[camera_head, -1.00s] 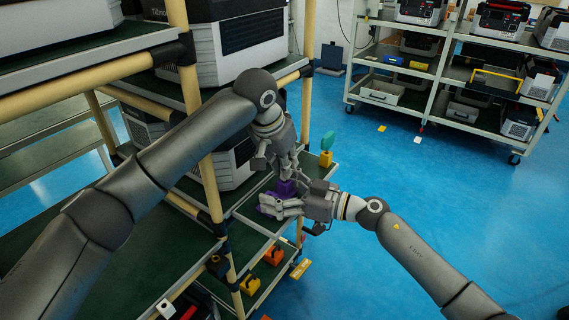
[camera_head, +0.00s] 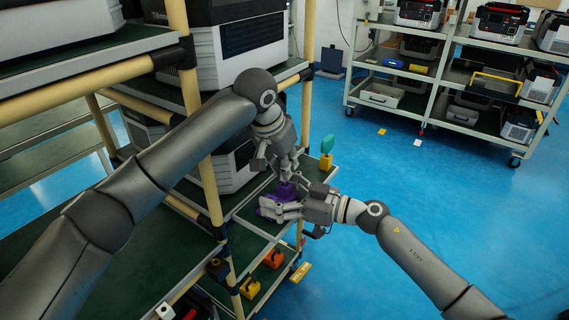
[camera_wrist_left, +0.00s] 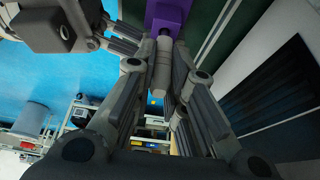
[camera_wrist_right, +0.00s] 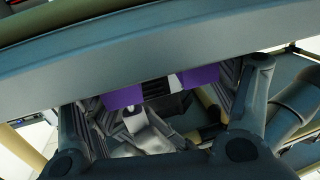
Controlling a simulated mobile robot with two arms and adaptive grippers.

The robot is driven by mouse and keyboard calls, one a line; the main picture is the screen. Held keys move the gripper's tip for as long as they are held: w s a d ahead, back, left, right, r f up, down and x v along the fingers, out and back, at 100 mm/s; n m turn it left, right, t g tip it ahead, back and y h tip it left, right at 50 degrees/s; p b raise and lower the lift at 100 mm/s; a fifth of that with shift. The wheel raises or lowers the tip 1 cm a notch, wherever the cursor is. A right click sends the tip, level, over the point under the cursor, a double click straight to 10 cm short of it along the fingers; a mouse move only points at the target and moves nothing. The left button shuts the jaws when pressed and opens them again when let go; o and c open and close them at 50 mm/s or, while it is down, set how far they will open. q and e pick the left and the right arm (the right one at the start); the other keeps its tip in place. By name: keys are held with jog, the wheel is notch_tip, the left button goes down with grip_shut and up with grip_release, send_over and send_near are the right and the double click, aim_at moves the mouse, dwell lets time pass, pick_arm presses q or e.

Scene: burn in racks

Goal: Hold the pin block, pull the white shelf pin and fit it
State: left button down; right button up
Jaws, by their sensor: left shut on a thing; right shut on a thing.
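The purple pin block (camera_head: 270,208) is low on the rack's green shelf, partly hidden by my grippers. My right gripper (camera_head: 280,208) is shut on the block from the right. In the right wrist view the purple block (camera_wrist_right: 122,97) shows in two pieces, cut by other parts. My left gripper (camera_head: 285,172) is above it, pointing down. In the left wrist view it is shut on the pale grey-white shelf pin (camera_wrist_left: 163,62), whose end meets the purple block (camera_wrist_left: 166,14). I cannot tell how deep the pin sits.
A tan rack post (camera_head: 212,185) stands left of the grippers. A teal piece on a yellow base (camera_head: 327,160) stands at the shelf corner. Orange (camera_head: 273,258) and yellow (camera_head: 250,287) items sit on a lower level. Blue floor is free to the right.

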pick_arm(q)
jog(key=shift+r, duration=0.15)
jog(key=shift+r, duration=1.6)
pick_arm(e)
jog(key=o, duration=1)
jog(key=shift+d, duration=0.1)
